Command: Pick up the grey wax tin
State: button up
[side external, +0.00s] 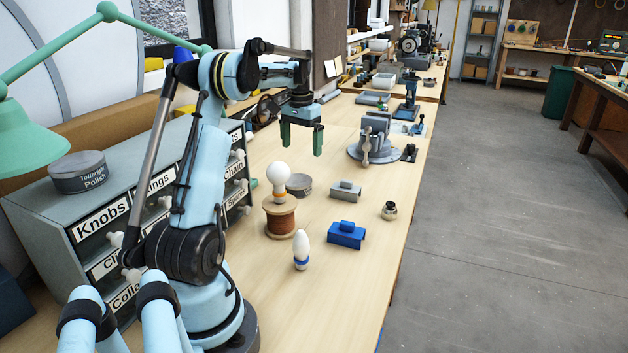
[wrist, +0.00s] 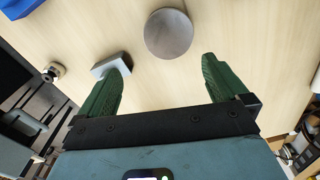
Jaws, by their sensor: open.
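A round grey tin (side external: 299,184) stands on the workbench, partly hidden by a light bulb on a spool in the side external view. It shows whole from above in the wrist view (wrist: 169,34), just beyond the fingertips and between their lines. No label is readable on it. My gripper (side external: 302,150) is open and empty, with green fingers pointing down, held above the bench. It also shows in the wrist view (wrist: 163,67).
A white bulb (side external: 279,174) rests on a wooden spool (side external: 280,218). Nearby are a grey block (side external: 345,192), a blue block (side external: 346,235), a small metal fitting (side external: 389,211) and a white pointed bulb (side external: 301,249). A vise (side external: 374,140) stands further back. Labelled drawers (side external: 100,222) line the left.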

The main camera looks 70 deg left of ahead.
aim_at(297, 180)
jog(key=f, duration=0.8)
jog(key=s+a+f, duration=0.1)
jog(key=f, duration=0.3)
jog(key=shift+a+f, duration=0.1)
jog(key=shift+f, duration=0.3)
jog(key=shift+c, duration=0.3)
jog(key=c, duration=0.7)
